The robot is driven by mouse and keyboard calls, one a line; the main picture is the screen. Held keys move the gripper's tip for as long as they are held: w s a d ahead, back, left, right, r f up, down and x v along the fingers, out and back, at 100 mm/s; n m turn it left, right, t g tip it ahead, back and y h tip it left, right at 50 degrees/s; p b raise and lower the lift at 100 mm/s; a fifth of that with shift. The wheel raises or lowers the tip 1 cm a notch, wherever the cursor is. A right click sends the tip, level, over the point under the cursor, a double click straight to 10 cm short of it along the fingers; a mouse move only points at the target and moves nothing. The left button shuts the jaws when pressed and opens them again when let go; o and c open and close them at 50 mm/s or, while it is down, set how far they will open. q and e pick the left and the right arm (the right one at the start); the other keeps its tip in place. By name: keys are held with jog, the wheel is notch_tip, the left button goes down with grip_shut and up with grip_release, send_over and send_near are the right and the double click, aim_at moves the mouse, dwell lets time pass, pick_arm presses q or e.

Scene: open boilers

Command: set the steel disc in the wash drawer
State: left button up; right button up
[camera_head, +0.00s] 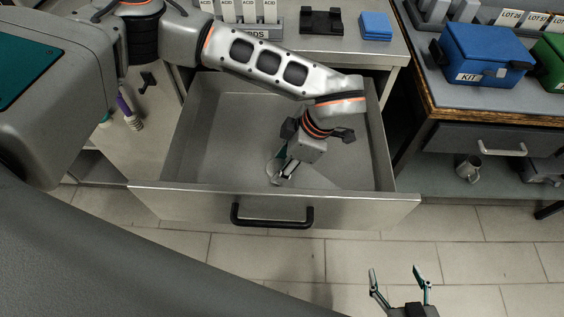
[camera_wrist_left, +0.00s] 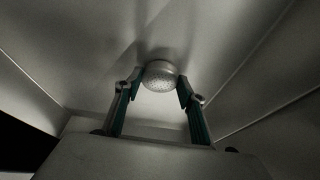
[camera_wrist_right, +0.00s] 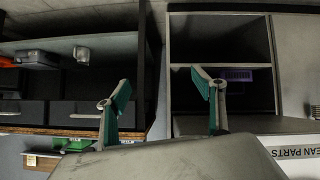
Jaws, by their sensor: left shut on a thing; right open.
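The wash drawer (camera_head: 230,120) is a pulled-out metal drawer with a black front handle, seen in the head view. My left gripper (camera_head: 278,174) reaches down into it near the front wall. In the left wrist view, the left gripper (camera_wrist_left: 158,88) is shut on the round, speckled steel disc (camera_wrist_left: 160,75), held between its fingertips inside the drawer. In the head view the disc (camera_head: 271,170) is partly hidden by the fingers. I cannot tell whether it touches the drawer floor. My right gripper (camera_head: 398,283) is open and empty above the tiled floor, also in the right wrist view (camera_wrist_right: 160,90).
A blue kit box (camera_head: 482,54) and a green box sit on the right bench. A blue block (camera_head: 376,26) and a black holder (camera_head: 321,20) stand on the counter behind the drawer. A metal mug (camera_head: 468,168) is on the lower shelf. The drawer around the left gripper is clear.

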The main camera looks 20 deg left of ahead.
pick_arm(q)
jog(key=shift+f, duration=0.1)
jog(key=o, duration=1.2)
jog(key=p+v, duration=0.1)
jog(key=v, duration=1.1)
jog(key=shift+p, duration=0.4)
